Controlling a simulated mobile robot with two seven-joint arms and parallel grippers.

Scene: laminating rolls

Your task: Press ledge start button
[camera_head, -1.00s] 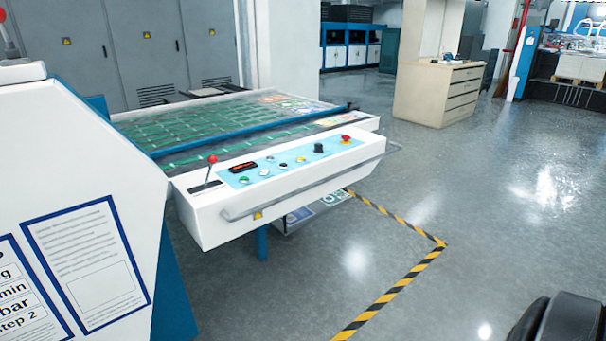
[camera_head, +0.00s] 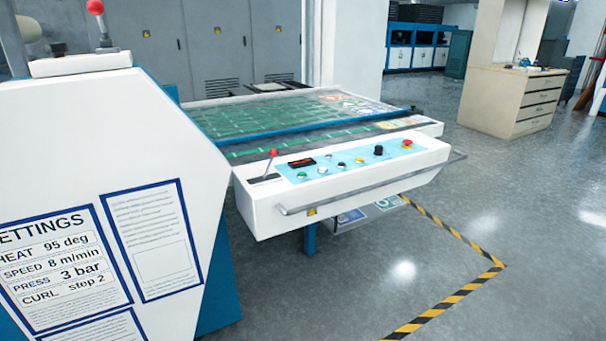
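The white control ledge (camera_head: 345,196) juts out at the end of the machine's table, at the middle of the view. On its light blue panel (camera_head: 330,173) a green button (camera_head: 302,175) sits at the left end, below a small red-lit display (camera_head: 302,163). A white button (camera_head: 322,170) and small yellowish buttons follow to the right. Then come a black knob (camera_head: 378,151) and a red mushroom button (camera_head: 407,144). Labels on the panel are too small to read. Neither of my grippers is in view.
A red-knobbed lever (camera_head: 273,154) rises at the ledge's left end, and a grey rail (camera_head: 370,186) runs along its front. The white machine housing (camera_head: 150,110) fills the left. Striped floor tape (camera_head: 450,297) marks the floor. Open floor lies to the right, before a drawer cabinet (camera_head: 500,98).

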